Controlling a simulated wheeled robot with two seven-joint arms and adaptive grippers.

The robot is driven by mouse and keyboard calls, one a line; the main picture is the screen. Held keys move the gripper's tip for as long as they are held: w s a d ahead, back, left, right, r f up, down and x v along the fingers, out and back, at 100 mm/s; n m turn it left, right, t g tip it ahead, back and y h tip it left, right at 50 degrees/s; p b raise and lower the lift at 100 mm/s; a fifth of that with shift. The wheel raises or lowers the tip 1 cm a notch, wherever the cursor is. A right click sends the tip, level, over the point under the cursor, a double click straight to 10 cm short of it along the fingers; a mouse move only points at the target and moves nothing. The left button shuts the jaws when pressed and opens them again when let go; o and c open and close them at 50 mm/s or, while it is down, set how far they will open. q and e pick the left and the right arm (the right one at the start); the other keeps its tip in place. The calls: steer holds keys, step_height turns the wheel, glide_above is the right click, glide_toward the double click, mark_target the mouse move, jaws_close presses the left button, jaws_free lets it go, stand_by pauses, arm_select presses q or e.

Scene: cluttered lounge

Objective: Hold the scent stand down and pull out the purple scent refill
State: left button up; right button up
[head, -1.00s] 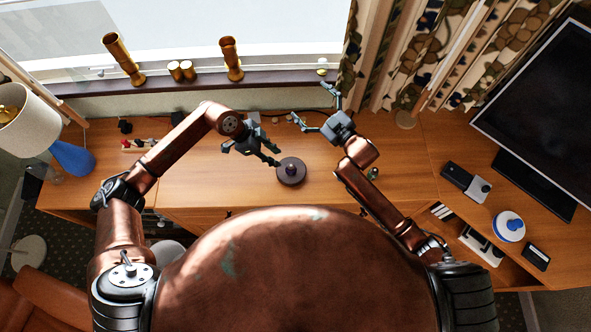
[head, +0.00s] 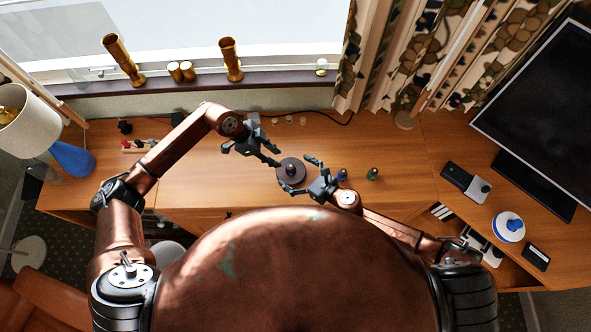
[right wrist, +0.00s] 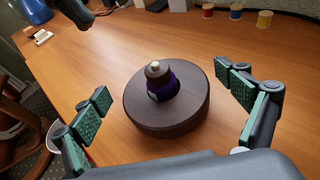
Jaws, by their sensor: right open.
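The scent stand (head: 284,181) is a dark round base on the desk, upright, also clear in the right wrist view (right wrist: 165,124). The purple scent refill (right wrist: 165,84) sits upright in its middle, with a dark collar and pale tip; it also shows in the head view (head: 291,169). My right gripper (head: 296,172) is open, its fingers spread on either side of the stand's near right part. In the right wrist view its two fingers (right wrist: 161,82) flank the stand, apart from the refill. My left gripper (head: 275,156) is at the stand's upper left; contact and its opening are unclear.
A blue refill (head: 342,175) and a green one (head: 373,174) stand right of the stand, near my right wrist. Small spools (right wrist: 236,11) line the desk's back. A blue lamp (head: 72,158) is far left, a monitor (head: 540,110) far right.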

mark_target(284, 165)
steer(key=x, duration=0.7)
steer(key=shift+w+a, duration=0.15)
steer(key=shift+a, duration=0.1)
steer(key=shift+f, duration=0.2)
steer(key=c, duration=1.7)
steer(key=shift+o, duration=0.2)
steer(key=shift+d, duration=0.1)
